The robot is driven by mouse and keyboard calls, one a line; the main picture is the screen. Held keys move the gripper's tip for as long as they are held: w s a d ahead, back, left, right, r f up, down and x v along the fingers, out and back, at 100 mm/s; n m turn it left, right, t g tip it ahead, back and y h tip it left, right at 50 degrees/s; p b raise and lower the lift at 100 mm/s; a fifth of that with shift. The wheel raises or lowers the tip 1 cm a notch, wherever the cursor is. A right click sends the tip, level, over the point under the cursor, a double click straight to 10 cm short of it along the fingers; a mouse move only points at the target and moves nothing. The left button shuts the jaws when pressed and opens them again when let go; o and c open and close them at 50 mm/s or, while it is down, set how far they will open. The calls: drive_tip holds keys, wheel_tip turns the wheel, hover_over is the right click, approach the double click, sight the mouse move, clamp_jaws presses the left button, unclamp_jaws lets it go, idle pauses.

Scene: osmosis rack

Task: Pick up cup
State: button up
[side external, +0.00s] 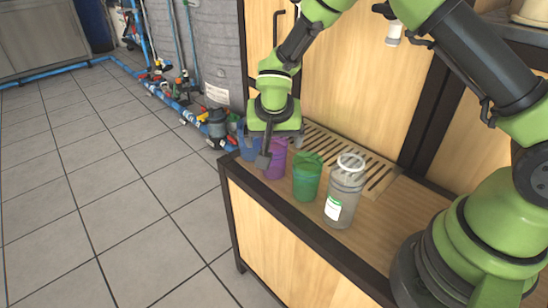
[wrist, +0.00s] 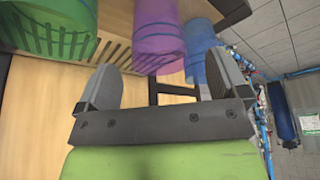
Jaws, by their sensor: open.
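Several cups stand in a row on the wooden cabinet top: a blue cup (side external: 248,148), a purple cup (side external: 274,166), a green cup (side external: 307,180) and a clear grey cup (side external: 341,204) with a label. My gripper (side external: 281,150) is open and empty at the blue and purple cups, partly covering them from the side camera. In the wrist view, the open jaws (wrist: 162,80) point toward the purple cup (wrist: 158,30), with the blue cup (wrist: 207,60) by the right finger and the green cup (wrist: 62,25) at the upper left. Contact cannot be told.
A slatted grate (side external: 374,178) lies in the top behind the cups. Wooden panels (side external: 345,70) with dark posts rise behind it. The cabinet's dark front edge (side external: 290,230) drops to the tiled floor (side external: 110,190). Pipes and valves (side external: 185,110) run along the floor beyond.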

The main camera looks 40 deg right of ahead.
sight(279, 146)
drive_tip(key=x, duration=0.5)
drive_tip(key=c, duration=1)
